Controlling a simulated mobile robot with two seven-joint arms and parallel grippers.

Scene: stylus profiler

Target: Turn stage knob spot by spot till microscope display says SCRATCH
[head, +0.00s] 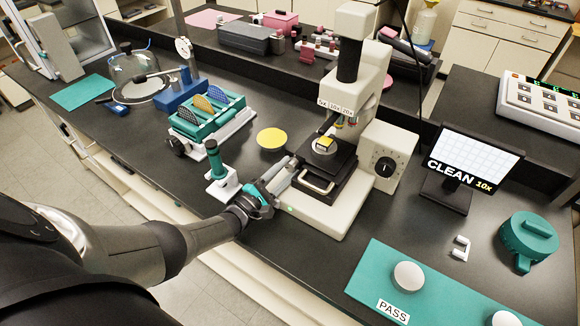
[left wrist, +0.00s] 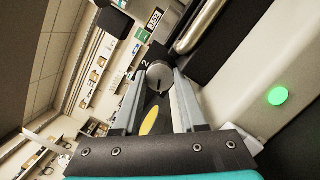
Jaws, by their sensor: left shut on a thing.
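The microscope (head: 357,95) stands at the middle of the bench, with a small yellow-topped sample (head: 325,143) on its dark stage (head: 343,160). Its display (head: 474,163) reads CLEAN 10x. My left gripper (head: 292,165) reaches the left side of the stage. In the left wrist view, the round grey stage knob (left wrist: 160,76) sits between the tips of my left gripper (left wrist: 158,82), which is shut on it. A dark mark shows on the knob's face and a "2" stands beside it. In the head view the fingers largely hide the knob. My right gripper is not in view.
A dark dial (head: 385,166) is on the microscope's right side. A yellow disc (head: 271,138), a teal-handled tool (head: 217,170) and a teal rack (head: 208,120) stand left of the microscope. A teal PASS mat (head: 440,292) lies at front right. A green light (left wrist: 277,96) glows on the base.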

